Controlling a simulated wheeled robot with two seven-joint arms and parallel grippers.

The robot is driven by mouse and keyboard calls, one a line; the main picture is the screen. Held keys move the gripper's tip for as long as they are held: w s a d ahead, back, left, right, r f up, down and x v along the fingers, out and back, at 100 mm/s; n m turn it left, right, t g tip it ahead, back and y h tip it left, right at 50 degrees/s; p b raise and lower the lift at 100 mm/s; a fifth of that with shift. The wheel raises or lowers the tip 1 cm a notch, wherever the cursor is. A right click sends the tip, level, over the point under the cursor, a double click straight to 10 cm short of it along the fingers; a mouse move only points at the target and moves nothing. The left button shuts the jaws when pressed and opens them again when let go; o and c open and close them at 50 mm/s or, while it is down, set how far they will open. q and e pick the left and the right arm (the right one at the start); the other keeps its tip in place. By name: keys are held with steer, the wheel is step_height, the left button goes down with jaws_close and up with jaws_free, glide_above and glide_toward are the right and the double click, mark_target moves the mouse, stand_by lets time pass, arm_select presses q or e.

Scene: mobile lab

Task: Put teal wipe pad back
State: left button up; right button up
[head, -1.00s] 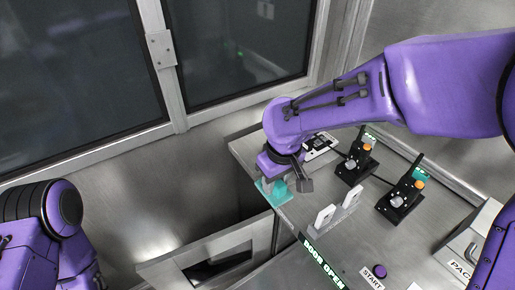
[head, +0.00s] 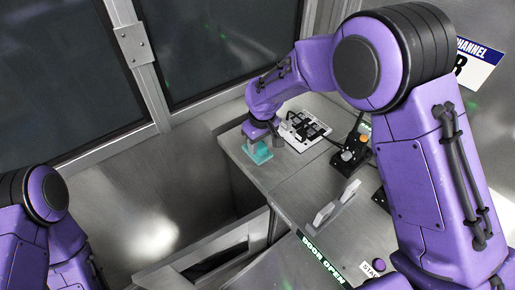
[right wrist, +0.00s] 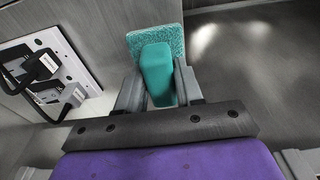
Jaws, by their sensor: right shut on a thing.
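The teal wipe pad (head: 258,153) is at the far left corner of the grey bench top (head: 290,184) in the head view. In the right wrist view it has a flat, speckled teal base and a smooth upright teal grip block (right wrist: 157,74). My right gripper (head: 263,137) is above the pad, its two fingers (right wrist: 159,92) shut on the block from both sides. I cannot tell whether the pad's base touches the bench. My left arm shows at the left edge of the head view, but its gripper is out of view.
A "DOOR OPEN" sign (head: 322,260) is on the front edge. Left of the bench is an open gap.

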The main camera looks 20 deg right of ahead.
mark_target(258, 151)
steer(key=f, duration=0.2)
steer(key=w+f+p, duration=0.1)
steer(key=f, duration=0.1)
steer(key=w+f, duration=0.1)
steer(key=f, duration=0.1)
steer(key=shift+w+d+p, duration=0.15)
steer(key=shift+d+p, duration=0.2)
steer(key=shift+p, duration=0.05)
steer(key=shift+f, duration=0.15)
steer(key=o, duration=0.9)
steer(key=r, duration=0.4)
steer(key=s+r+b, duration=0.1)
steer(key=r, duration=0.3)
steer(key=r+b, duration=0.1)
steer(key=r, duration=0.3)
steer(key=shift+s+d+r, duration=0.15)
steer(key=shift+s+d, duration=0.1)
